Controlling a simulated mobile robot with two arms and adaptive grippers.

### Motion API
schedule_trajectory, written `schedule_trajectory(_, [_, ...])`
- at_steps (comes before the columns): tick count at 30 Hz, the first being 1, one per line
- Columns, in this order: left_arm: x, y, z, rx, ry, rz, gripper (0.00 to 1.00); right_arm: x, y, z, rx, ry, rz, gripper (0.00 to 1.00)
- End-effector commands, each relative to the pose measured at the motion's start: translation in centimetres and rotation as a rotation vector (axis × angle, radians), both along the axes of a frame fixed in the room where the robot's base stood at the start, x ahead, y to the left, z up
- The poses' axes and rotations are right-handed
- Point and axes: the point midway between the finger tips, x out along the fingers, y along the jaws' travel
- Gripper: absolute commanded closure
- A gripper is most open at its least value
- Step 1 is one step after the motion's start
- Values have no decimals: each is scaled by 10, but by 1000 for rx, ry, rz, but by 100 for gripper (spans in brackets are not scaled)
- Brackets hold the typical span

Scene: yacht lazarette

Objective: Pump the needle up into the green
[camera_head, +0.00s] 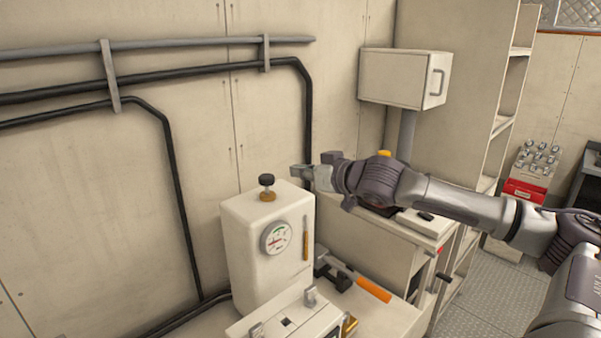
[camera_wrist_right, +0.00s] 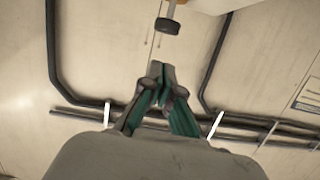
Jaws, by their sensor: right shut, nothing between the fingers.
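A white box-shaped pump unit (camera_head: 252,262) stands on the bench, with a round gauge (camera_head: 276,238) on its front. The dial has a green part near its top and some red; the needle is too small to read surely. A black knob (camera_head: 267,182) on a brass collar stands on top of the box, and it also shows in the right wrist view (camera_wrist_right: 167,26). My right gripper (camera_head: 303,176) is shut and empty, to the right of the knob and apart from it. Its fingertips also show in the wrist view (camera_wrist_right: 158,70). My left gripper is out of view.
A tool with an orange handle (camera_head: 373,290) lies right of the pump unit. A white device with metal clips (camera_head: 290,322) is in front. Dark pipes (camera_head: 172,160) run along the wall behind.

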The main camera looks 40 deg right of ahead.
Motion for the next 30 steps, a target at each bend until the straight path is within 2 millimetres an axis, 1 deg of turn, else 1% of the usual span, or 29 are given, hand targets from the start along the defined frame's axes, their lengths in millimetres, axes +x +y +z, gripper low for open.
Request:
schedule_trajectory(16, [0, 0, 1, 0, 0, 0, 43, 1, 1, 1, 1, -2, 2, 100])
schedule_trajectory(20, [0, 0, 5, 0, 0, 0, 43, 5, 11, 8, -3, -17, 14, 100])
schedule_trajectory(24, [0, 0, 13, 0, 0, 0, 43, 9, 21, 23, -14, -42, 22, 100])
schedule_trajectory(26, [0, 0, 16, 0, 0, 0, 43, 8, 22, 28, -16, -49, 21, 100])
schedule_trajectory(30, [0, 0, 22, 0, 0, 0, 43, 2, 15, 32, -24, -52, 13, 100])
